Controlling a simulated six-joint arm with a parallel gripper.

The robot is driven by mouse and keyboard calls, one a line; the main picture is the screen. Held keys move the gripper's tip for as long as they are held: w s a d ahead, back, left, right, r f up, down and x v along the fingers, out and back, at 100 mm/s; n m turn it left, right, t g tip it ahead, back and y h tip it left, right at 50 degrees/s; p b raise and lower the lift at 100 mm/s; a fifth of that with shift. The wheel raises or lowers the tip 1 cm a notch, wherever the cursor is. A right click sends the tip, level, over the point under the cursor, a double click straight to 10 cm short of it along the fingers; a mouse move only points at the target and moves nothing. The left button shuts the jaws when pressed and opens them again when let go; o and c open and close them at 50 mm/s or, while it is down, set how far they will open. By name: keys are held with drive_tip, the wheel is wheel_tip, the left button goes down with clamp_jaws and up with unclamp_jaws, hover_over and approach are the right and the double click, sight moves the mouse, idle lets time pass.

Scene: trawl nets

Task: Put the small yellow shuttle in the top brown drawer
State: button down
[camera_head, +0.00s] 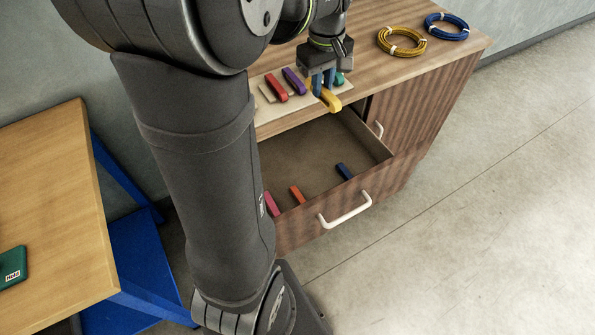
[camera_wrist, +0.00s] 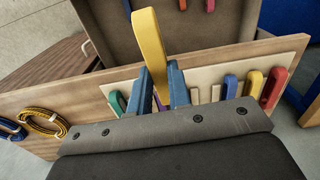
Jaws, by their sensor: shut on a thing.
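The small yellow shuttle (camera_head: 331,100) is held between the blue fingers of my gripper (camera_head: 323,83), above the front part of the cabinet top. In the wrist view the yellow shuttle (camera_wrist: 149,45) sticks out past the fingertips of my gripper (camera_wrist: 160,80). The top brown drawer (camera_head: 312,150) is pulled open in front of and below my gripper. Inside lie a pink shuttle (camera_head: 271,203), an orange shuttle (camera_head: 297,195) and a blue shuttle (camera_head: 344,171). My arm hides the drawer's left side. The drawer also shows at the top of the wrist view (camera_wrist: 215,30).
A pale board on the cabinet top carries a red shuttle (camera_head: 276,87), a purple shuttle (camera_head: 293,80) and a green shuttle (camera_head: 339,79). A yellow coil (camera_head: 402,40) and a blue coil (camera_head: 446,26) lie to the right. A wooden table (camera_head: 50,200) stands at left.

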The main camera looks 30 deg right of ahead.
drive_tip(key=s+d+f, duration=0.1)
drive_tip(key=s+f, duration=0.1)
approach(319, 183)
drive_tip(key=shift+m, duration=0.3)
drive_tip(key=shift+f, duration=2.7)
drive_tip(key=shift+f, duration=0.2)
drive_tip(key=c, duration=1.3)
unclamp_jaws()
drive_tip(key=shift+c, duration=0.2)
drive_tip(key=shift+r, duration=0.1)
wheel_tip(319, 183, up, 12)
